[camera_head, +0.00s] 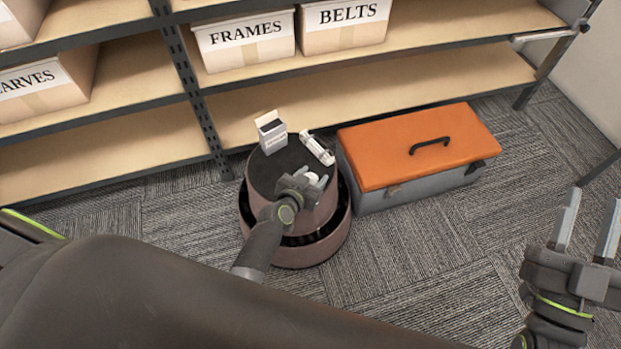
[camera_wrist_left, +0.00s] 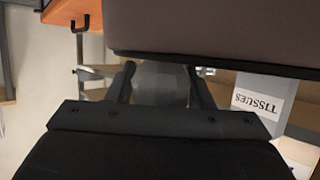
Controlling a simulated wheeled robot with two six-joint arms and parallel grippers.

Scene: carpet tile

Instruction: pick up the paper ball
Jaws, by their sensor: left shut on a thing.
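The paper ball (camera_head: 311,178) is a small pale lump at the front right edge of a round dark-topped stand (camera_head: 262,178). My left gripper (camera_head: 316,182) is shut on it, with the fingers on either side of it. In the left wrist view, the paper ball (camera_wrist_left: 160,84) is a dim grey shape between the two dark fingers of my left gripper (camera_wrist_left: 158,82). Whether the ball still touches the stand cannot be told. My right gripper (camera_head: 587,228) is open and empty at the right, over the carpet.
On the stand are a tissue box (camera_head: 271,133), labelled in the left wrist view (camera_wrist_left: 262,100), and a white tube-like item (camera_head: 317,149). An orange-lidded toolbox (camera_head: 418,150) stands close right. Shelves (camera_head: 372,85) with labelled boxes are behind. Carpet (camera_head: 430,250) in front is clear.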

